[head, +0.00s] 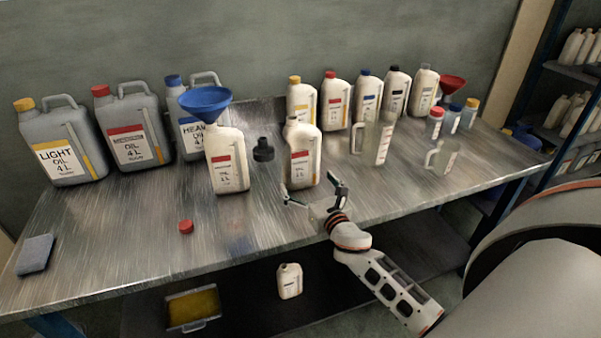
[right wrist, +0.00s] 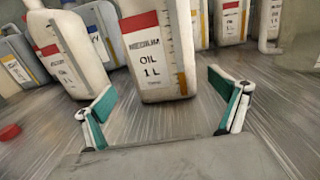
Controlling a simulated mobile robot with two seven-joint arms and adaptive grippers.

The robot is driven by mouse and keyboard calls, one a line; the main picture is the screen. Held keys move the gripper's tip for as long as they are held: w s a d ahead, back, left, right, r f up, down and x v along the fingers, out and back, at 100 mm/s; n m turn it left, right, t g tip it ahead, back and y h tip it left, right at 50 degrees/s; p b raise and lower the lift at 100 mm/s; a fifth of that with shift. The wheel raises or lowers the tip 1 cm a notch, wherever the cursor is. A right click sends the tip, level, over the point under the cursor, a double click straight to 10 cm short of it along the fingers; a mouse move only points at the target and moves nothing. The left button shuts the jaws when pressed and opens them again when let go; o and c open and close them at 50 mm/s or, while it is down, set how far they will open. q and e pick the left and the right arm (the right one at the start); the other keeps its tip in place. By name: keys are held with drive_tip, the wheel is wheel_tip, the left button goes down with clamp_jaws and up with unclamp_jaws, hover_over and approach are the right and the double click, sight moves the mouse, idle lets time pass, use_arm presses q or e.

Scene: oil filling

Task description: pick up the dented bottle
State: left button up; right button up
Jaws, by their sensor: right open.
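My right gripper (head: 315,196) is open and empty just above the metal table. A cream bottle with a red label (head: 302,156) stands upright just beyond its fingers. The right wrist view shows this bottle (right wrist: 156,50), labelled MEDIUM OIL 1 L, between and ahead of my open fingers (right wrist: 162,110), apart from them. A second cream red-label bottle (head: 228,165) stands to its left with a blue funnel (head: 205,100) in its neck. Another cream bottle (head: 289,281) stands on the lower shelf. No dent shows clearly on any bottle. My left gripper is not in view.
Large grey oil cans (head: 62,146) stand at the back left. Several cream bottles (head: 337,103) line the back. A clear jug (head: 376,142) is on the right. A red cap (head: 186,227) lies at the front; table around it is free.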

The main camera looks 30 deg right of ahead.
drive_tip(key=shift+w+d+r, duration=0.1)
drive_tip(key=shift+w+d, duration=0.15)
drive_tip(key=shift+w, duration=0.75)
drive_tip(key=shift+w+d+f, duration=0.1)
drive_tip(key=shift+w+d, duration=0.2)
drive_tip(key=shift+w, duration=0.7)
drive_tip(key=shift+w+d+r, duration=0.1)
drive_tip(key=shift+w+d, duration=0.15)
drive_tip(key=shift+w, duration=0.75)
drive_tip(key=c, duration=1.5)
